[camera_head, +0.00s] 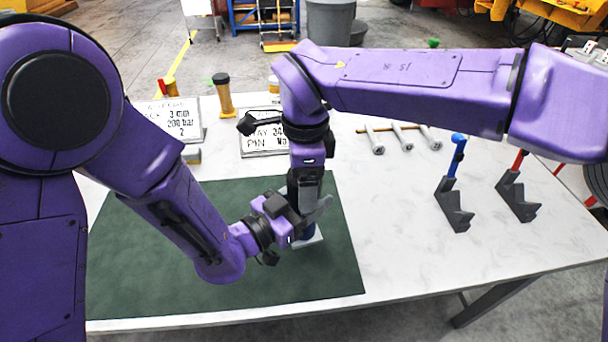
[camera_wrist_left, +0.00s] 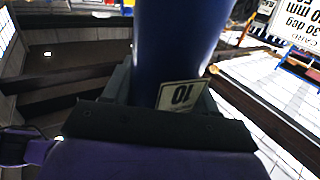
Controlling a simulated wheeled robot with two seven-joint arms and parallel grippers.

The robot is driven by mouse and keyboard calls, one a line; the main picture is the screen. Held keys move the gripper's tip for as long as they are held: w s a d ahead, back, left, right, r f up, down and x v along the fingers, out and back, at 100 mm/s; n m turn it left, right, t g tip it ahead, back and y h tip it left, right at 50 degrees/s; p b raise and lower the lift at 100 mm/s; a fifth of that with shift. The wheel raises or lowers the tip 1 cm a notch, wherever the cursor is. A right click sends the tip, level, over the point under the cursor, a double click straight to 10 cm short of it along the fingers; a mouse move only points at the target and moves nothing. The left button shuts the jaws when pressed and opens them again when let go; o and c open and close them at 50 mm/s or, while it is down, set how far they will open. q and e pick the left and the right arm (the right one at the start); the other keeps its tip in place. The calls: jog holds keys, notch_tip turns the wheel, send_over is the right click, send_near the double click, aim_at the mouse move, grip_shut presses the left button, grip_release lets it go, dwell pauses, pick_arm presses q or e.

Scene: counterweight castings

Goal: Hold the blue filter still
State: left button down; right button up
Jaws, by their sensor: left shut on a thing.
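The blue filter (camera_wrist_left: 178,45) fills the middle of the left wrist view as a smooth dark blue cylinder, with a white label reading 10 at its near end. In the head view only a small dark blue part (camera_head: 308,232) shows, above a pale base on the green mat (camera_head: 170,265). My left gripper (camera_head: 306,217) reaches it from the left and is shut on it. My right gripper (camera_head: 305,190) points down directly above the same spot. Its fingertips are hidden behind the left gripper, so I cannot tell if they touch the filter.
Two dark grey stands, one with a blue-topped tool (camera_head: 455,160) and one with a red-topped tool (camera_head: 520,160), stand at the right. Several metal tools (camera_head: 398,137) lie at the back. Printed signs (camera_head: 262,140) and a yellow-brown cylinder (camera_head: 223,95) stand behind the mat. The front right tabletop is clear.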

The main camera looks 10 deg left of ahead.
jog(key=c, duration=0.9)
jog(key=m, duration=0.3)
jog(key=o, duration=1.2)
jog(key=shift+r, duration=2.35)
jog(key=shift+c, duration=0.6)
notch_tip(320, 180, up, 3)
jog(key=n, duration=0.3)
jog(key=shift+r, duration=0.2)
jog(key=shift+w, duration=0.1)
